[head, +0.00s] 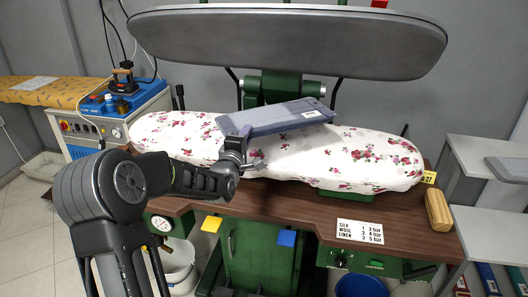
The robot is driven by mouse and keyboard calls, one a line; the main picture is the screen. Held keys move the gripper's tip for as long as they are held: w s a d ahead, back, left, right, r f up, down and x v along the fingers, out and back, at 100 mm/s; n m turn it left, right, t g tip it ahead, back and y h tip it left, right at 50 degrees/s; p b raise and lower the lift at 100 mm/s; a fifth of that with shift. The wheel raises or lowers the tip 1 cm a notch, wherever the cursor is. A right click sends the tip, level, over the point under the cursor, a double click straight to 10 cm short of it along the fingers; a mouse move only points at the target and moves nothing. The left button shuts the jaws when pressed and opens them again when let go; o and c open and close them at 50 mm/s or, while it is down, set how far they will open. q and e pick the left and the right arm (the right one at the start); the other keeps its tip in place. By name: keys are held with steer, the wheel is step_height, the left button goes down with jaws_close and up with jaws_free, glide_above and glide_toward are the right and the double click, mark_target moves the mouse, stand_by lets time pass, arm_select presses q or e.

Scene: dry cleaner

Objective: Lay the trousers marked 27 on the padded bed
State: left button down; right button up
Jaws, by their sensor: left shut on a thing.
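The folded blue-grey trousers (275,119) are over the padded bed (365,160), which has a white cover with red flowers. A small white label (312,114) lies on their right part; its print is too small to read. My left gripper (238,143) is shut on the near left end of the trousers. They slant up to the right; I cannot tell whether they touch the bed. A yellow tag ending in 27 (429,177) stands at the bed's right end. My right gripper is not in view.
The raised grey press head (290,42) hangs above the bed. A wooden block (438,210) and a white settings card (360,232) are on the brown table (300,214). Shelves (485,150) stand at right, with a flat grey item (508,168). An iron (122,80) stands at left.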

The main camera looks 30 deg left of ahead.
arm_select(q)
steer(key=shift+f+p, duration=0.4)
steer(key=shift+f, duration=2)
step_height(320, 180, down, 4)
steer(key=shift+f+p, duration=0.1)
steer(key=shift+p, duration=0.35)
steer(key=shift+f, duration=0.15)
steer(key=c, duration=1.7)
jaws_free()
steer(key=shift+f, duration=0.1)
steer(key=shift+c, duration=0.2)
steer(key=o, duration=0.4)
steer(key=shift+o, duration=0.2)
